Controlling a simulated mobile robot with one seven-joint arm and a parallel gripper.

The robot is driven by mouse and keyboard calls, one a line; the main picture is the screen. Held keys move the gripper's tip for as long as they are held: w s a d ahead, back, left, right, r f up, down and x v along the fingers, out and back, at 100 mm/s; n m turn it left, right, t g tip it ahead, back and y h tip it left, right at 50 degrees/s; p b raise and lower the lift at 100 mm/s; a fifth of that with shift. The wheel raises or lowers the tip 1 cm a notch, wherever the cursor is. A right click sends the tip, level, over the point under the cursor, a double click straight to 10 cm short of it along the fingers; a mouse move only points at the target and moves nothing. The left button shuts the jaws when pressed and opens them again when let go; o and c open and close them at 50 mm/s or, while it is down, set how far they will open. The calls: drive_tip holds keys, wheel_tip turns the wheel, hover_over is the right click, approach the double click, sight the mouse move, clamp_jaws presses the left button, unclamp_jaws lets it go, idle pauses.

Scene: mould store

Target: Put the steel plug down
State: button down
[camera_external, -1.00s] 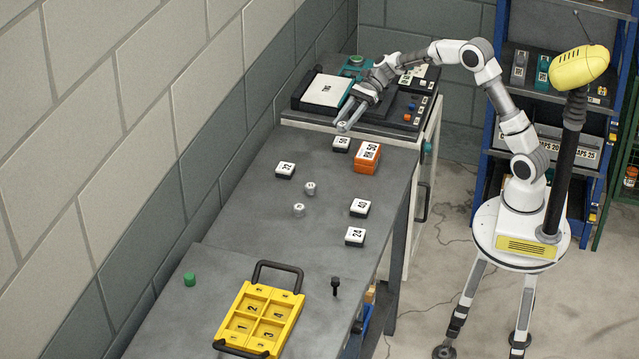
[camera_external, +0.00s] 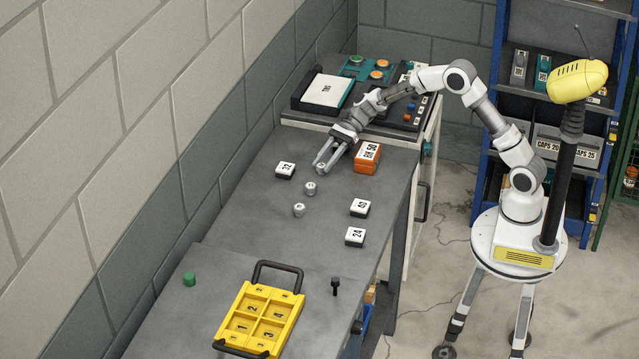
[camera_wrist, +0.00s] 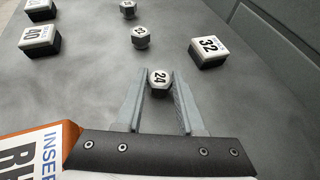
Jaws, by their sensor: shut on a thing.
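My gripper (camera_external: 322,165) is shut on a steel plug (camera_wrist: 159,83), which sits between the fingertips. Its top face is marked 24 and is turned toward the wrist camera (camera_wrist: 159,76). In the external view the plug (camera_external: 320,168) shows small at the fingertips, low over the grey table (camera_external: 240,220). I cannot tell whether it touches the tabletop. Two other steel plugs stand apart on the table in front of the fingers, a nearer one (camera_external: 310,188) and a farther one (camera_external: 299,210). They also show in the wrist view (camera_wrist: 141,37) (camera_wrist: 128,9).
A block marked 32 (camera_external: 285,171) lies left of my gripper, an orange box (camera_external: 368,158) close on its right. Blocks marked 40 (camera_external: 360,208) and 24 (camera_external: 355,237) lie near the right edge.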

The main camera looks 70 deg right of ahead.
drive_tip(key=shift+f, duration=0.1)
drive_tip(key=c, duration=0.5)
unclamp_jaws()
